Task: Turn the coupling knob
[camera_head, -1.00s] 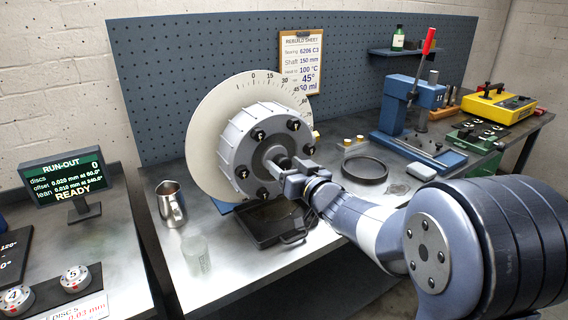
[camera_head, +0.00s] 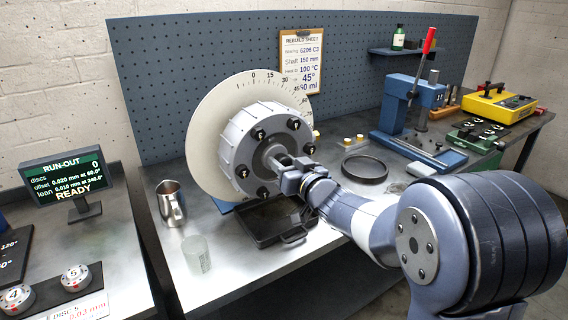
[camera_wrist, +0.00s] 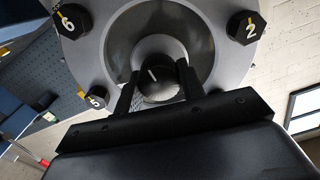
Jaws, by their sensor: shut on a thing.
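The coupling knob (camera_wrist: 158,84) is a dark round knob with a white index line, at the centre of the grey hub. In the wrist view my gripper (camera_wrist: 160,88) is shut on it, one finger on each side. In the head view my gripper (camera_head: 288,172) reaches the hub from the right and covers the knob. The grey coupling housing (camera_head: 238,132) carries several numbered black bolts around its face. Behind it stands a large pale dial disc (camera_head: 207,120) with degree marks.
A black tray (camera_head: 255,228) lies below the hub. A metal jug (camera_head: 170,203) and a clear beaker (camera_head: 196,254) stand at left. A black ring dish (camera_head: 365,168) and a blue press (camera_head: 409,106) are to the right. A run-out screen (camera_head: 66,180) reads READY.

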